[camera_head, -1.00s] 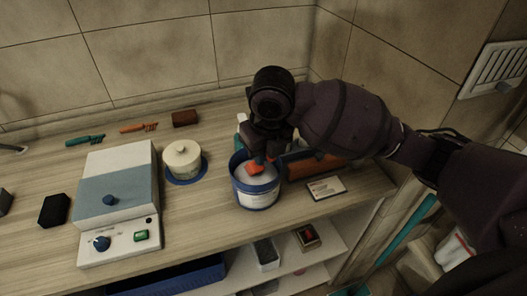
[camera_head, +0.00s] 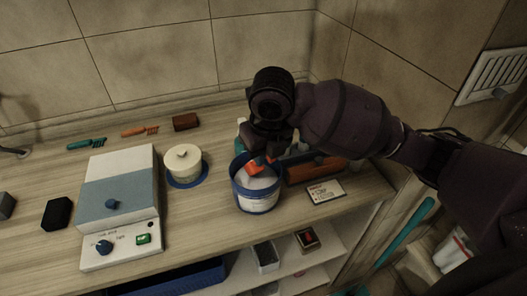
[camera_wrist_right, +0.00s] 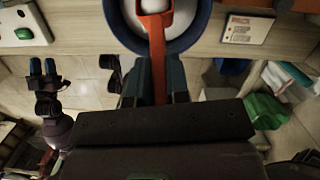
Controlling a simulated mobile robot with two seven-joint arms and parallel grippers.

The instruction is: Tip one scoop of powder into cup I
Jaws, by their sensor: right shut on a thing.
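My right gripper (camera_head: 270,150) is shut on the handle of an orange scoop (camera_head: 257,166), just above the tub's mouth. The right wrist view shows the scoop (camera_wrist_right: 154,18) between the fingertips (camera_wrist_right: 155,80), with white in its bowl. The blue-rimmed tub (camera_head: 257,203) has a white label and white powder inside. In the right wrist view, my left gripper (camera_wrist_right: 43,68) hangs at the left with two blue fingertips apart, empty. I cannot make out which vessel is cup I.
A blue-and-white device (camera_head: 120,205) with a knob and green switch stands left of the pot. A black block (camera_head: 57,213) lies left of it. A brown block (camera_head: 186,122) is at the back. A printed card (camera_head: 326,192) lies right of the tub.

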